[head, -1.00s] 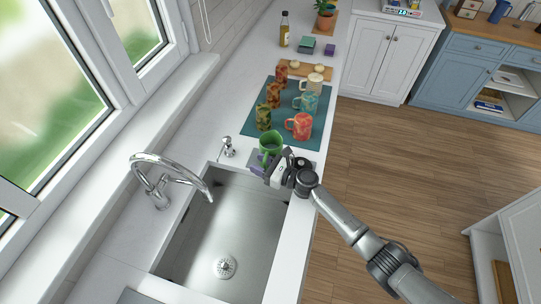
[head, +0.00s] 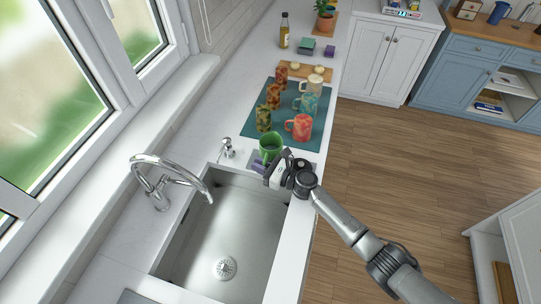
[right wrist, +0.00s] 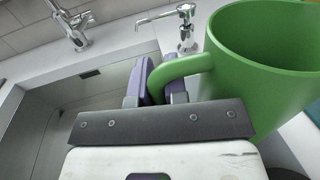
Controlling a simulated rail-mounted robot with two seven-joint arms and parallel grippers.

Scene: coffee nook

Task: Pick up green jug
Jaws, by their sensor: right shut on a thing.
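The green jug (head: 271,145) is at the far edge of the sink, by the near end of the teal mat. My right gripper (head: 268,167) is at its near side. In the right wrist view the green jug (right wrist: 265,65) fills the upper right, and its handle runs between the purple-padded fingers of my right gripper (right wrist: 161,85). The fingers are shut on the handle. The jug looks upright. I cannot tell whether its base touches the counter. My left gripper is in neither view.
The sink (head: 225,230) with its tall tap (head: 160,185) lies in front. A soap dispenser (head: 227,148) stands left of the jug. Several mugs and cups stand on the teal mat (head: 255,97) behind it. A wooden board (head: 318,73) and a bottle (head: 284,30) are farther back.

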